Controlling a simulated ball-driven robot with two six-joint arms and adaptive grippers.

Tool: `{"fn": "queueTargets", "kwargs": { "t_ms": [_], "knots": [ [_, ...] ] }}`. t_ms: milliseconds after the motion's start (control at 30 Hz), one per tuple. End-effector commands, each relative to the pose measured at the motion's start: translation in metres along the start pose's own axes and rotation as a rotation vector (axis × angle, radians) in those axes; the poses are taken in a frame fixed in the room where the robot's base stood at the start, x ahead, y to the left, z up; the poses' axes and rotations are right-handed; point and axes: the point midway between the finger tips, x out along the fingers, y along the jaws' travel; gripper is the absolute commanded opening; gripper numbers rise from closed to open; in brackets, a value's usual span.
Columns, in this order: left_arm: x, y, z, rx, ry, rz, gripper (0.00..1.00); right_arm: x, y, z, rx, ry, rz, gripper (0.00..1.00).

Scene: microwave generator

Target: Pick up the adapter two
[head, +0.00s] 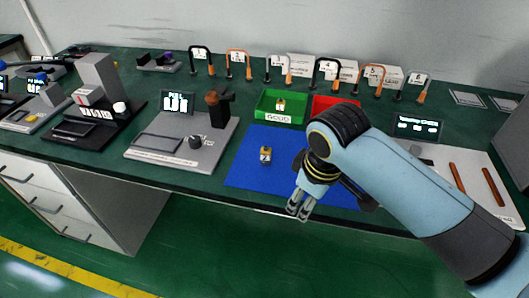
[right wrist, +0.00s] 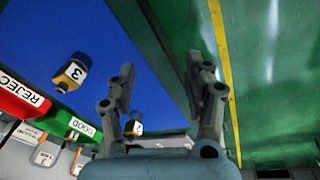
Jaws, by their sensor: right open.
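Adapter two (head: 265,156) is a small yellow and dark piece marked 2, standing on the blue mat (head: 245,180). It also shows in the right wrist view (right wrist: 136,126), low between the two fingers and apart from them. My right gripper (head: 298,213) is open and empty, to the right of adapter two and nearer the front edge of the table. It also shows in the right wrist view (right wrist: 160,68). Another adapter marked 3 (right wrist: 70,72) is on the mat in the right wrist view; my right arm hides it in the head view. My left gripper is out of view.
A green GOOD bin (head: 262,108) with an adapter (head: 281,104) in it and a red REJECT bin (head: 322,101) stand behind the mat. A grey test stand (head: 165,143) is left of the mat. A tray with orange probes (head: 455,178) lies at right.

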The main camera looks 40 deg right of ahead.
Motion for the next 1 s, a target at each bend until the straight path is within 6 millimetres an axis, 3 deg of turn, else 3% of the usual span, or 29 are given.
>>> {"fn": "queueTargets", "kwargs": {
  "t_ms": [233, 400, 500, 633, 1000],
  "knots": [
    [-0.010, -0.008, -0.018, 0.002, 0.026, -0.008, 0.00, -0.014, 0.035, -0.072, -0.197, -0.059, -0.043, 0.52],
    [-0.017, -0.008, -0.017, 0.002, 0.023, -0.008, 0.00, -0.045, 0.064, -0.131, -0.371, -0.104, -0.105, 0.52],
    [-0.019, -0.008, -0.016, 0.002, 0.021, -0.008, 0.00, -0.060, 0.073, -0.151, -0.443, -0.120, -0.138, 0.52],
    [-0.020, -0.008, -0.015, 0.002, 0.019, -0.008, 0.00, -0.064, 0.078, -0.161, -0.483, -0.128, -0.158, 0.52],
    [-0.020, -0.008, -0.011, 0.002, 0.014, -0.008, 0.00, -0.015, 0.071, -0.154, -0.487, -0.127, -0.159, 0.52]
  ]
}}
